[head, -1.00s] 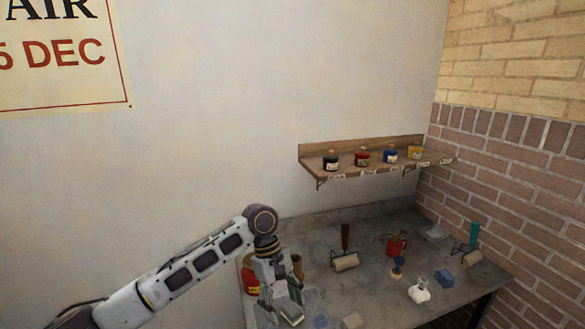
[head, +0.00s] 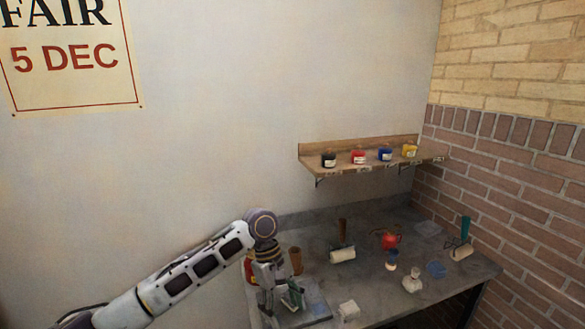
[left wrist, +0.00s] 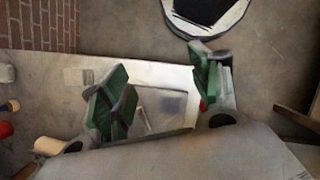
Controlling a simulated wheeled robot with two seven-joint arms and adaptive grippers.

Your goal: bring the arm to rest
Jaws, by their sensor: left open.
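My left arm comes in from the left in the head view and reaches over the left end of the grey worktable (head: 370,262). My left gripper (head: 281,297) points down there, above a flat grey plate (head: 316,307). In the left wrist view the green fingertips of the gripper (left wrist: 160,95) stand well apart. Nothing is held between them. A pale flat piece (left wrist: 165,75) lies beneath them. I cannot tell how high the fingertips are above it. My right gripper is not in view.
Several things stand on the table: a brown cup (head: 296,261), rollers (head: 342,255) (head: 461,252), a red can (head: 391,240) and a white block (head: 349,311). A shelf (head: 345,149) with several ink jars hangs on the wall. A brick wall (head: 505,170) closes the right side.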

